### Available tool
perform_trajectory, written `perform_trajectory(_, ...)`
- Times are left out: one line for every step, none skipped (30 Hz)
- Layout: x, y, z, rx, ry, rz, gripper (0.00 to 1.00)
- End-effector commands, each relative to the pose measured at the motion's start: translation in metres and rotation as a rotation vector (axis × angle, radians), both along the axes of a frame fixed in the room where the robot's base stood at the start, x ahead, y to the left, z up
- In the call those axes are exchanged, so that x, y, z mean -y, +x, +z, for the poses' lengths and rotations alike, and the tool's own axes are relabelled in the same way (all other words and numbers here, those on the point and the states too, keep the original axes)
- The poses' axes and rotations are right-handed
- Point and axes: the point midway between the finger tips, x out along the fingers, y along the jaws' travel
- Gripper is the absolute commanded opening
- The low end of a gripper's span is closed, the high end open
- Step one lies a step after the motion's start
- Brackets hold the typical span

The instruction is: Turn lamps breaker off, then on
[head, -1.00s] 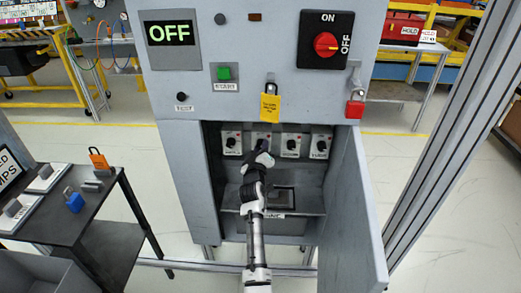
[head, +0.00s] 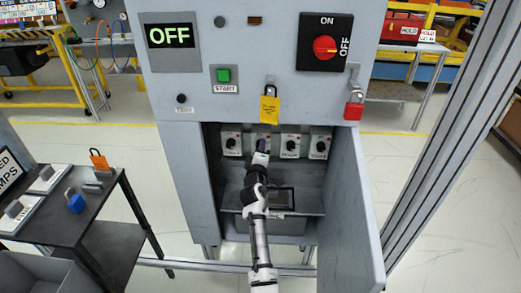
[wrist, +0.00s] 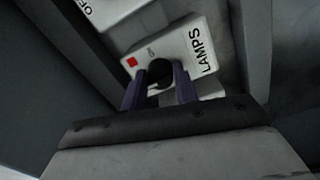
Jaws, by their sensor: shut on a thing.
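The lamps breaker (wrist: 196,44) is a light grey box with LAMPS lettering, a red mark and a round black knob (wrist: 159,72) in the wrist view. My gripper (wrist: 159,86) has its two purple fingers on either side of that knob and is shut on it. Part of the knob is hidden by the fingers, so its exact setting cannot be told. In the head view my gripper (head: 261,146) reaches into the open cabinet at the second breaker from the left and mostly covers it.
Other breakers stand close by, on the left (head: 232,144) and right (head: 291,145). The open cabinet door (head: 352,205) stands right of my arm. The display (head: 169,34) reads OFF. A yellow-tagged padlock (head: 270,108) and a red padlock (head: 354,106) hang above the opening.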

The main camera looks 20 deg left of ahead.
Motion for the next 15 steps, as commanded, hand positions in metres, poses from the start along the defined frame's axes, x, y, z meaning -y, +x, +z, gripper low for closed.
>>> perform_trajectory(-0.0002, -0.0003, -0.0009, 0.000, -0.005, 0.000, 0.07)
perform_trajectory(-0.0002, -0.0003, -0.0009, 0.001, -0.006, 0.000, 0.07)
perform_trajectory(-0.0002, -0.0003, -0.0009, 0.001, -0.007, 0.000, 0.07)
perform_trajectory(-0.0002, -0.0003, -0.0009, 0.001, -0.007, 0.000, 0.07)
perform_trajectory(-0.0002, -0.0003, -0.0009, 0.001, -0.007, 0.000, 0.07)
perform_trajectory(-0.0003, -0.0003, -0.0010, 0.001, -0.007, 0.000, 0.07)
perform_trajectory(-0.0003, -0.0003, -0.0010, 0.001, -0.007, 0.000, 0.07)
perform_trajectory(-0.0003, -0.0003, -0.0010, 0.001, -0.007, 0.000, 0.07)
perform_trajectory(-0.0003, -0.0003, -0.0010, 0.001, -0.007, 0.000, 0.07)
perform_trajectory(-0.0003, -0.0003, -0.0010, 0.001, -0.007, 0.000, 0.07)
perform_trajectory(-0.0003, -0.0003, -0.0010, 0.001, -0.007, 0.000, 0.31)
perform_trajectory(-0.0003, -0.0003, -0.0010, 0.001, -0.007, 0.000, 0.36)
perform_trajectory(-0.0002, -0.0003, -0.0009, 0.001, -0.007, 0.000, 0.40)
perform_trajectory(-0.0003, -0.0004, -0.0008, 0.001, -0.007, 0.000, 0.44)
perform_trajectory(-0.0003, -0.0004, -0.0007, 0.001, -0.006, 0.000, 0.49)
